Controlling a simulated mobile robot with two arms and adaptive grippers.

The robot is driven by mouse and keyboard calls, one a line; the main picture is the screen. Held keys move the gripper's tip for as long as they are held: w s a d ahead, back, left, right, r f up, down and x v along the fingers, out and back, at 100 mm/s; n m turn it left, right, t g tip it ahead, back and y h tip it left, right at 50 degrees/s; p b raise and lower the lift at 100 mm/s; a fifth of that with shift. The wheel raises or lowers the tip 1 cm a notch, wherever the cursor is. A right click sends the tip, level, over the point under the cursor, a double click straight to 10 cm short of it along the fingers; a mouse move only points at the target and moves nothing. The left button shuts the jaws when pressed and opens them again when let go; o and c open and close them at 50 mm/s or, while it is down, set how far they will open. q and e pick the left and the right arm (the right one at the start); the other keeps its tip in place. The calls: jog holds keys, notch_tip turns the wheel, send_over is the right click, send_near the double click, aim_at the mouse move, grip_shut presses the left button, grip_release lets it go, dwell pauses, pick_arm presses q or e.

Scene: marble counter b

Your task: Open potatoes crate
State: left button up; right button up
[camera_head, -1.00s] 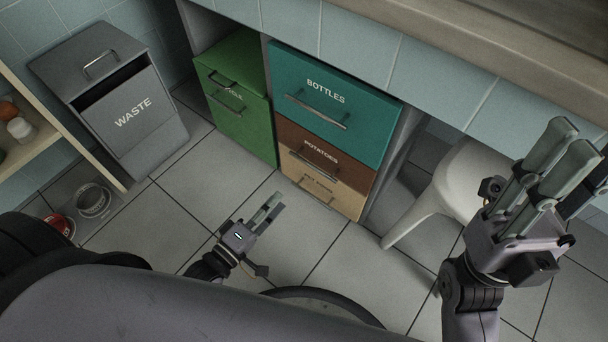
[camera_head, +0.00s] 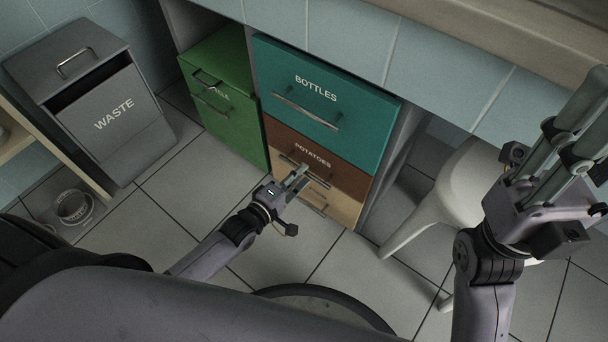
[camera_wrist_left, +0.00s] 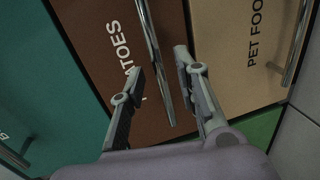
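The brown potatoes crate (camera_head: 345,174) sits in the stack under the counter, below the teal bottles crate (camera_head: 318,98) and above the tan pet food crate (camera_head: 345,208). Its front is closed. In the left wrist view the brown front (camera_wrist_left: 98,22) carries a silver bar handle (camera_wrist_left: 155,55). My left gripper (camera_head: 298,175) is at this front; in the wrist view its two fingers (camera_wrist_left: 158,62) are apart, one on each side of the handle's lower end. Contact with the handle cannot be told. My right gripper (camera_head: 580,120) is raised at the right, fingers apart and empty.
A green crate (camera_head: 225,110) stands left of the stack and a grey waste bin (camera_head: 105,125) further left. A white stool (camera_head: 450,195) stands close on the right. The tiled floor (camera_head: 185,185) before the crates is mostly clear. A bowl (camera_head: 75,207) is at lower left.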

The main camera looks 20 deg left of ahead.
pick_arm(q)
jog(key=shift+b+x, duration=0.3)
jog(key=shift+x, duration=0.9)
jog(key=shift+c, duration=0.5)
grip_shut()
